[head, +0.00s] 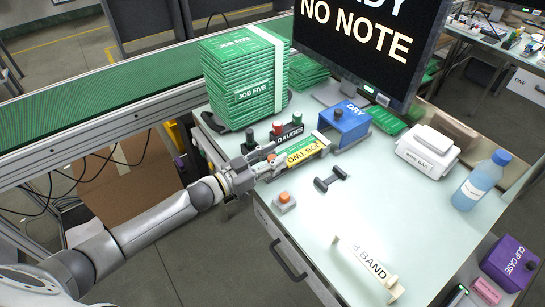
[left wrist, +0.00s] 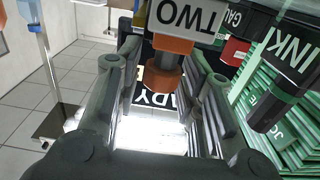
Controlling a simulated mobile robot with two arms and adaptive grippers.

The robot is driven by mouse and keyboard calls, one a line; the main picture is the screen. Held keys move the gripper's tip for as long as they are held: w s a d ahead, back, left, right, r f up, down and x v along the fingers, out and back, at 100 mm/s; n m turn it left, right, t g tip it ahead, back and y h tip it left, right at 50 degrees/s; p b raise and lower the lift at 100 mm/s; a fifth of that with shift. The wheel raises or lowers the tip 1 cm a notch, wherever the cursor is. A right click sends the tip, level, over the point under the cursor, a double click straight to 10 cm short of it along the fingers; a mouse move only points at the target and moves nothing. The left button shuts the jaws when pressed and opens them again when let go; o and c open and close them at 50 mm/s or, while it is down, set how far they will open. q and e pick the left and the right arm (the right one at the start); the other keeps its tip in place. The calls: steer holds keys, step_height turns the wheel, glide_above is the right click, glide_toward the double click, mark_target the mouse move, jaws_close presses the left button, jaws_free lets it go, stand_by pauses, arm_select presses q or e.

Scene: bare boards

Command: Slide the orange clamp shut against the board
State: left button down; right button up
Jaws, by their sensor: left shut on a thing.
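In the left wrist view the orange clamp (left wrist: 163,72), a block with a round knob, lies between the two fingers. The label TWO (left wrist: 190,17) sits just above it. My left gripper is shut on the clamp. The fingers and label hide most of the clamp in the head view, and I cannot tell there how far it is from the board's edge. My right gripper is not in view.
A tall stack of green boards (head: 242,75) is at the back left. The bench's middle is clear.

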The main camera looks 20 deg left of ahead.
arm_select(q)
steer(key=shift+p+v, duration=0.6)
steer(key=shift+v, duration=0.95)
steer(key=shift+w+f, duration=0.1)
steer(key=shift+w, duration=0.05)
steer(key=c, duration=1.2)
jaws_free()
steer(key=shift+s+a, duration=0.15)
steer(key=shift+s, duration=0.1)
steer(key=v, duration=1.2)
